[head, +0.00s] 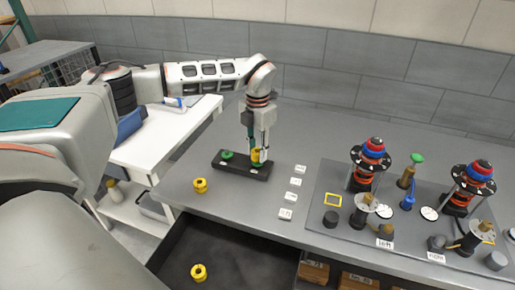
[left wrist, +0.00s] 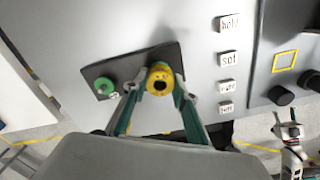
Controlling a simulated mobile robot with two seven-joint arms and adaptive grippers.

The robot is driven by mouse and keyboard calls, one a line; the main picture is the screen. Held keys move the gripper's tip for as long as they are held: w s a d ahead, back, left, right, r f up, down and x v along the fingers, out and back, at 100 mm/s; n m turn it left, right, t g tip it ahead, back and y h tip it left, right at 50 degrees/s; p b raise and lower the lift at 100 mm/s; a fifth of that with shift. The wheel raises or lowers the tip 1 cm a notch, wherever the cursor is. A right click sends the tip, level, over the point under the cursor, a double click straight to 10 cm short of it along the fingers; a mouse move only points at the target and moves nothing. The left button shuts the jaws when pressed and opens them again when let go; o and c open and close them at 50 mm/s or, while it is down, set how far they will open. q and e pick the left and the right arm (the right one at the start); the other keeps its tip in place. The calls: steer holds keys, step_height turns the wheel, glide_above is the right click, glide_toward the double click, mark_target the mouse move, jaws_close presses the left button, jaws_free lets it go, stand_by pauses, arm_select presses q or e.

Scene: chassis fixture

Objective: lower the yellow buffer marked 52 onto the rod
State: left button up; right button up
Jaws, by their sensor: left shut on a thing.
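My left gripper (head: 261,153) points down over the black stand (head: 226,168), shut on a yellow buffer (head: 256,156). In the left wrist view the buffer (left wrist: 160,78) sits between the fingertips, with a dark hole in its top. The buffer is over the right part of the stand, close above or touching green there; I cannot tell which. A green piece (head: 227,155) stands at the stand's left end. The rod under the buffer is hidden, and no number is readable. What looks like my right gripper (left wrist: 288,128) shows small at the left wrist view's lower right.
One yellow buffer (head: 200,186) stands on the grey table near its front edge; another (head: 199,272) lies in the dark drawer. Small white labels (head: 294,182) lie right of the stand. A fixture plate (head: 325,190) with several spring towers fills the right.

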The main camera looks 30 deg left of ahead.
arm_select(q)
steer(key=shift+p, duration=0.4)
steer(key=shift+f, duration=0.25)
stand_by(0.5)
steer(key=shift+f, duration=0.25)
steer(key=shift+f, duration=0.15)
stand_by(0.7)
steer(key=o, duration=1.2)
steer(key=shift+c, duration=0.2)
steer(key=shift+r, duration=3.55)
